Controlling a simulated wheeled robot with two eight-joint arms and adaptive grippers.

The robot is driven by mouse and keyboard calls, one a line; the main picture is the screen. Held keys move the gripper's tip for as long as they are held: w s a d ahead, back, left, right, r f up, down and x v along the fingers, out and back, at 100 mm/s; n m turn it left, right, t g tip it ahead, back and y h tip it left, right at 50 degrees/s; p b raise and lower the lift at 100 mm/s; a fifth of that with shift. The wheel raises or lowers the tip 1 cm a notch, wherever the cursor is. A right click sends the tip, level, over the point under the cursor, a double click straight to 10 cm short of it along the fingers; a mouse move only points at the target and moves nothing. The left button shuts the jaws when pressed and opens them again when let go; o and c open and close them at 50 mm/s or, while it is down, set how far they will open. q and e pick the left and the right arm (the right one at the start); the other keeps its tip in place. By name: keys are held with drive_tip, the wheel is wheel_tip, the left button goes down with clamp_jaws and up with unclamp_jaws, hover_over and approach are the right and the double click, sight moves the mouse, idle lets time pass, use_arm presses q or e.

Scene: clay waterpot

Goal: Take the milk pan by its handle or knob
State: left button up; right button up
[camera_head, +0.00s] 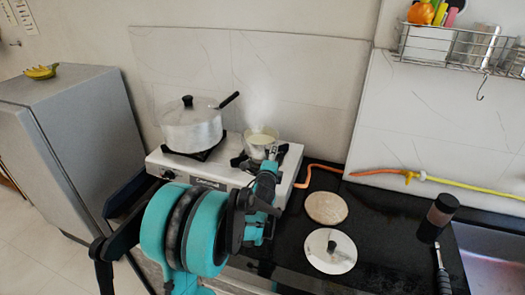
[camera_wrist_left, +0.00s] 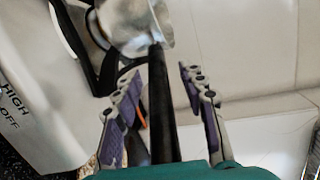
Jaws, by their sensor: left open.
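The milk pan (camera_head: 258,138) is a small metal pan with pale milk and steam over it, standing on the right burner of the white stove (camera_head: 207,178). In the left wrist view its metal body (camera_wrist_left: 128,28) is at the top, and its long dark handle (camera_wrist_left: 160,110) runs down between my fingers. My left gripper (camera_head: 272,152) is at the near right side of the pan. It is open, with one finger on each side of the handle and visible gaps to both. The handle is mostly hidden by my gripper in the head view. My right gripper is not in view.
A larger lidded pot (camera_head: 190,128) with a black handle stands on the left burner. A round board (camera_head: 326,208), a knobbed lid (camera_head: 322,262) and a dark bottle (camera_head: 437,218) are on the black counter (camera_head: 385,235). An orange-yellow hose (camera_head: 390,174) runs along the wall.

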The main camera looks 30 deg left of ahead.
use_arm(q)
drive_tip(key=shift+r, duration=0.1)
clamp_jaws()
